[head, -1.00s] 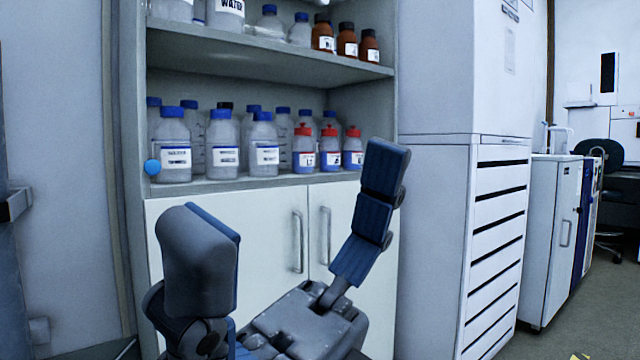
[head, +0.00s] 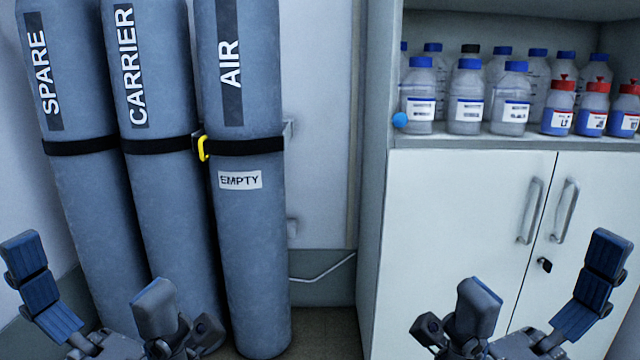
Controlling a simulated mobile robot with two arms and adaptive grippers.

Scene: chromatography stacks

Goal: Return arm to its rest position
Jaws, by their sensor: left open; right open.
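My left gripper (head: 92,290) shows at the lower left in the head view, in front of the gas cylinders. Its fingers are spread wide with nothing between them. My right gripper (head: 540,290) shows at the lower right, in front of the white cabinet doors (head: 455,235). Its fingers are also spread apart and empty. Both grippers point upward, and neither visibly holds anything. The arms behind them are mostly below the frame.
Three tall grey cylinders marked SPARE (head: 85,200), CARRIER (head: 165,200) and AIR (head: 240,240) stand strapped at the left. Bottles with blue caps (head: 466,100) and red caps (head: 592,112) line the shelf at the right. A blue ball (head: 400,120) sits at the shelf's left end.

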